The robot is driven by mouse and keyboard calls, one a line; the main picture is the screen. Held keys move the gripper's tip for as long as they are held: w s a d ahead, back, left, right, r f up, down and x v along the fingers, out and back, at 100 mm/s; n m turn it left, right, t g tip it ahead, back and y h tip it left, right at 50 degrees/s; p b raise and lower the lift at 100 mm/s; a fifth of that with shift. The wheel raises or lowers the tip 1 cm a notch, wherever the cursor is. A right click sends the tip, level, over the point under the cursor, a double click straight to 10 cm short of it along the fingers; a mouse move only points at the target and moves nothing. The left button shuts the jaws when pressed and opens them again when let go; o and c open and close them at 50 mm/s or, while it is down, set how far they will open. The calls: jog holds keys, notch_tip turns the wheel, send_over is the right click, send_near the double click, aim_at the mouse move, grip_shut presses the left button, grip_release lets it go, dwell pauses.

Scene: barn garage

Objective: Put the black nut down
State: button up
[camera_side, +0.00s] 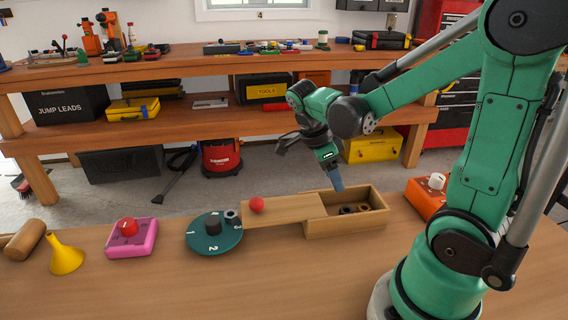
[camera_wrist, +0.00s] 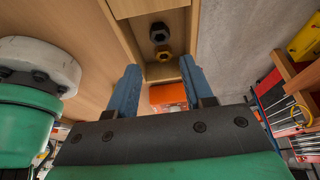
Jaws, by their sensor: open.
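The black nut (camera_wrist: 160,32) lies on the floor of the open part of a wooden box (camera_side: 345,226), close to the lid's edge. A yellow nut (camera_wrist: 163,54) lies beside it. In the side view the black nut (camera_side: 346,210) shows just left of the yellow one. My gripper (camera_side: 337,182) is above the box, its blue fingers pointing down. In the wrist view my gripper (camera_wrist: 160,84) has its fingers wide apart with nothing between them. The fingers are clear of both nuts.
The box's sliding lid (camera_side: 280,211), with a red knob (camera_side: 257,204), is pulled left. A teal numbered dial (camera_side: 200,238) stands left of it, then a pink box (camera_side: 145,240) and yellow funnel (camera_side: 66,255). An orange box (camera_side: 424,203) stands right.

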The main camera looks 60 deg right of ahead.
jog(key=w+a+r+n+t+y, duration=0.1)
jog(key=a+n+t, duration=0.4)
jog(key=n, duration=0.8)
jog(key=w+a+r+n+t+y, duration=0.2)
jog(key=a+n+t, duration=0.3)
jog(key=n, duration=0.9)
jog(key=shift+w+a+r, duration=0.65)
jog(key=shift+a+r, duration=0.1)
jog(key=shift+a, duration=0.4)
